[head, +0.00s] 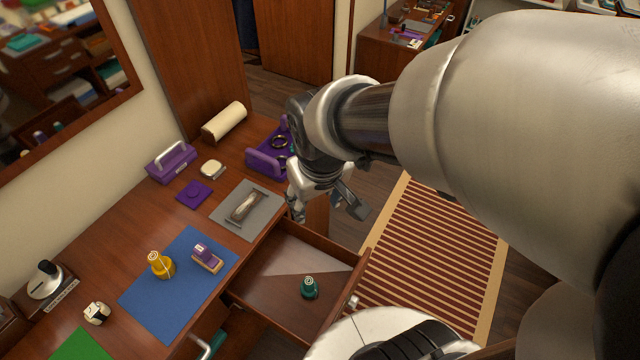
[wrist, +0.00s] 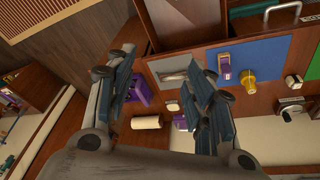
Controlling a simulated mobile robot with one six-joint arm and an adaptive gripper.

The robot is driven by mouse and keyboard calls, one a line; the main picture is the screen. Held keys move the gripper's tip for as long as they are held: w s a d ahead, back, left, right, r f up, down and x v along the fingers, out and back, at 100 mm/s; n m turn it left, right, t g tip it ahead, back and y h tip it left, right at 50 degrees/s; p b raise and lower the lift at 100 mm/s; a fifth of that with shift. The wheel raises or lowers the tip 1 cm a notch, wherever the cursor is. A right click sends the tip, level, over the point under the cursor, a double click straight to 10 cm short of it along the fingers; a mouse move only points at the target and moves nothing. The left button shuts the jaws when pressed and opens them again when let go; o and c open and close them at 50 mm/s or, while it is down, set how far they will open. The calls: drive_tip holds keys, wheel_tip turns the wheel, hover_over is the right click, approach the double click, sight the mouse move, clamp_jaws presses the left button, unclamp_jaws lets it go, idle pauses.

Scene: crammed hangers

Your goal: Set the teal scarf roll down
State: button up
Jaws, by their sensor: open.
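The teal scarf roll (head: 308,287), with a pale spiral on its top, stands upright in the open drawer (head: 285,305), toward the drawer's front right. My gripper (head: 325,203) is open and empty. It hangs above and beyond the drawer's far side, clear of the roll. In the wrist view my gripper's fingers (wrist: 163,78) are spread wide with nothing between them. I cannot make out the teal roll in the wrist view.
A blue mat (head: 178,275) on the desk holds a yellow roll (head: 161,265) and a purple-and-white roll (head: 207,257). A purple tray (head: 265,163) and a cream roll (head: 224,123) stand farther back. A striped rug (head: 438,255) lies right.

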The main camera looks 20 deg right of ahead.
drive_tip(key=s+a+r+t, duration=0.1)
drive_tip(key=s+r, duration=0.6)
drive_tip(key=s, duration=0.4)
drive_tip(key=shift+m+y, duration=0.3)
drive_tip(key=shift+m, duration=0.1)
